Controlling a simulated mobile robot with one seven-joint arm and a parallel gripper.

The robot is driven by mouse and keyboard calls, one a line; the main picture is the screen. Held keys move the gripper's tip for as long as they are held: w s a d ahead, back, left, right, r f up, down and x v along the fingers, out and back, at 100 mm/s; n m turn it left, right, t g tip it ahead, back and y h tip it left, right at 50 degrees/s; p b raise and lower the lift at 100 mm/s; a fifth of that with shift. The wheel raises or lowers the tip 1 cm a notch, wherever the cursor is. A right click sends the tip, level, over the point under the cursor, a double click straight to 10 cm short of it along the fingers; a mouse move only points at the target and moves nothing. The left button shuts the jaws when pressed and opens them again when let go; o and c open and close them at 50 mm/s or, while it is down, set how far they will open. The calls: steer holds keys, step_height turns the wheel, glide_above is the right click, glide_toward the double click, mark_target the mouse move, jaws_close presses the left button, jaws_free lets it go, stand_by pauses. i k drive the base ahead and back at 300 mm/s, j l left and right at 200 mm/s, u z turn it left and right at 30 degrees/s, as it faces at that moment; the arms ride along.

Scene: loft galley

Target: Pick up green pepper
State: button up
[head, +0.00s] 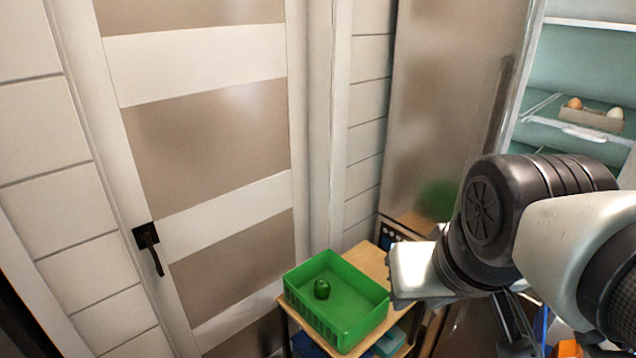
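The green pepper (322,289) is small and dark green. It sits inside the green crate (357,330), toward its left side. The crate has a slatted front wall and stands on a small wooden-topped stand (372,262). My gripper (414,272) seems to be the pale metal block at the end of my arm, just right of the crate and apart from the pepper. Its fingers cannot be made out, so its opening is unclear.
A panelled door (215,130) with a dark handle (149,249) is behind and left. An open fridge at the right has a shelf (570,131) with an egg holder (592,117). Blue items show under the stand top. The space above the crate is clear.

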mark_target(322, 288)
steer(key=u, duration=0.35)
steer(key=i+j+z, duration=0.15)
steer(key=j+z, duration=0.15)
steer(key=i+j+z, duration=0.15)
steer(key=j+z, duration=0.15)
steer(key=j, duration=0.25)
steer(key=j+z, duration=0.25)
steer(key=j, duration=0.2)
steer(key=i, duration=0.05)
